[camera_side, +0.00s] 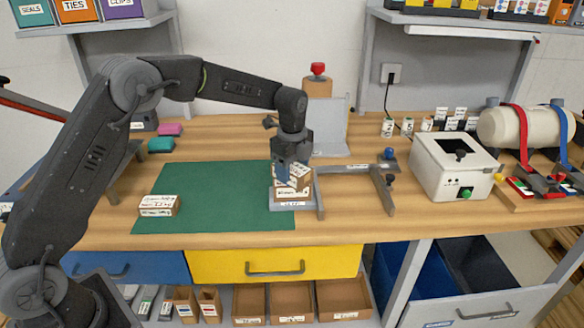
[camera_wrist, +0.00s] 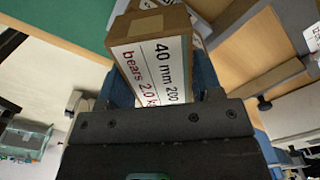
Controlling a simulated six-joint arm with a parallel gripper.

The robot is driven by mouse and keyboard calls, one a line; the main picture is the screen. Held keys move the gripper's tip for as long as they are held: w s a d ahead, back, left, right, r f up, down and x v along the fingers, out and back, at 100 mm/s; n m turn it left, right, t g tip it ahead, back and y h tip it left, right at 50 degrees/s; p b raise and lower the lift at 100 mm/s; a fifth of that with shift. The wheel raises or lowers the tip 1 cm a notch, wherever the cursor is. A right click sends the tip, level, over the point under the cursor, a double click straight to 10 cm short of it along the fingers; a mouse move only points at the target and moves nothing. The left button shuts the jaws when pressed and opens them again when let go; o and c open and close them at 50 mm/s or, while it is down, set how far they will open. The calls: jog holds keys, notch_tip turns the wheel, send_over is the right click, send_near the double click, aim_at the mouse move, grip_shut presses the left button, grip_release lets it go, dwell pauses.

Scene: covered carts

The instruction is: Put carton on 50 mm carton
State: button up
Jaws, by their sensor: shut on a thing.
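My gripper (camera_side: 290,172) is shut on a brown carton (camera_wrist: 155,62) with a white label reading "40 mm 200" and "bears 2.0 k". In the side view the held carton (camera_side: 295,174) looks turned against the carton below. That lower carton (camera_side: 291,193) stands on a grey labelled plate (camera_side: 292,206) at the mat's right edge. Whether the two cartons touch is unclear. Another carton (camera_side: 158,205) with white labels lies at the left of the green mat. Its size label is too small to read, as is the lower carton's.
A white box (camera_side: 452,170) and a strapped tank (camera_side: 515,128) stand at the right. The middle of the green mat (camera_side: 215,205) is clear.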

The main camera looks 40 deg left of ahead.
aim_at(292, 166)
jog(key=o, duration=1)
jog(key=shift+f, duration=0.1)
jog(key=shift+o, duration=0.2)
notch_tip(292, 166, up, 12)
jog(key=shift+r, duration=0.25)
jog(key=s+r+n+t, duration=0.1)
jog(key=s+r+n, duration=0.3)
jog(key=s, duration=0.4)
jog(key=s+r+n+t, duration=0.2)
jog(key=s+r+n, duration=0.2)
jog(key=s, duration=0.3)
jog(key=s+f+n+t, duration=0.1)
jog(key=s+f+n, duration=0.2)
jog(key=s, duration=0.6)
jog(key=s+f+n+t, duration=0.1)
jog(key=s+f+n, duration=0.3)
jog(key=s+n, duration=0.3)
jog(key=shift+s+d+t, duration=0.3)
jog(key=shift+s+d, duration=0.1)
jog(key=shift+s, duration=0.75)
